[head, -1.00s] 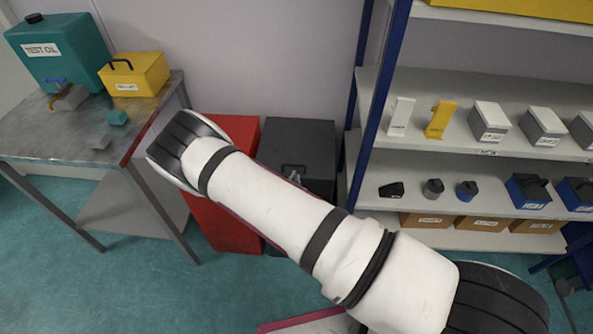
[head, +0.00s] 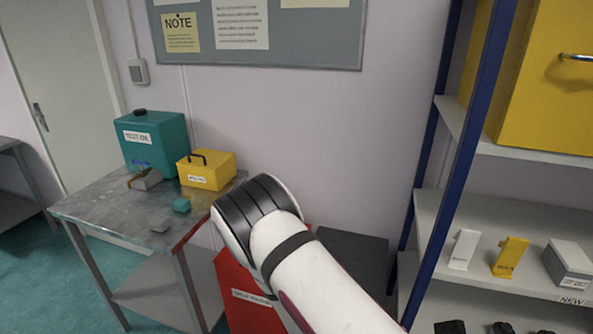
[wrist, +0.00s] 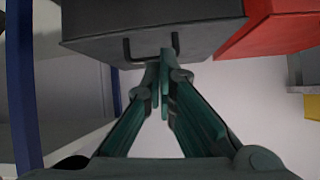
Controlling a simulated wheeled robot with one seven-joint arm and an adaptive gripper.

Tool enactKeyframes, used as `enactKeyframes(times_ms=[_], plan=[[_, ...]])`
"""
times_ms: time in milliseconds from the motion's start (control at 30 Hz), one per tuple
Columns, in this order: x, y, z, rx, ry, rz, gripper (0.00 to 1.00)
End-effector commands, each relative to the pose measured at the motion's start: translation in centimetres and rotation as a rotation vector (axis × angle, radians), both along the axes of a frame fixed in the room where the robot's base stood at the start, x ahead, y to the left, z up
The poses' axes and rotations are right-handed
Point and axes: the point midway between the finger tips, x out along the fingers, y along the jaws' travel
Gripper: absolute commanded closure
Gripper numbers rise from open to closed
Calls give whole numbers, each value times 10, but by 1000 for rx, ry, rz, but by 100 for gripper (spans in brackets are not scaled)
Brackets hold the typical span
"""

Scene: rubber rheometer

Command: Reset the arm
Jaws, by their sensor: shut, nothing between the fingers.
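My gripper (wrist: 163,85) shows in the wrist view with its two green fingers together and nothing between them. Its fingertips appear in front of the black handle (wrist: 128,50) of a dark grey box (wrist: 190,22); I cannot tell whether they touch. In the head view my white arm reaches up from the bottom towards the table, and my gripper is hidden from that view. The dark grey box also shows in the head view (head: 355,255), partly behind my arm.
A metal table (head: 95,205) at the left bears a teal TEST OIL container (head: 155,145), a yellow box (head: 207,172) and small blocks. A red bin (head: 240,295) stands beside the dark box. A blue-framed shelf (head: 445,165) is at the right. Open floor shows at lower left.

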Motion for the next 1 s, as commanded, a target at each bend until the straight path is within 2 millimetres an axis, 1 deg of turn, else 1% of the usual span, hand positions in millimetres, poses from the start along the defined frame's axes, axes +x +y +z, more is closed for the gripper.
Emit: enactKeyframes(times_ms=[33,167,200,267,467,500,567,600,667,700,767,800,867,1000], plan=[[7,5,18,39,20,-12,100],[16,15,56,119,92,-15,100],[17,18,69,141,112,-10,100],[19,21,89,174,140,-3,100],[16,28,160,264,220,49,100],[14,28,174,278,235,64,100],[10,27,197,297,252,86,100],[6,27,212,307,266,103,100],[-1,25,234,319,282,129,100],[-6,23,249,326,290,146,100],[-16,19,270,332,305,175,100],[-23,17,284,334,314,194,100],[-34,12,305,333,325,222,100],[-66,-1,349,317,349,286,100]])
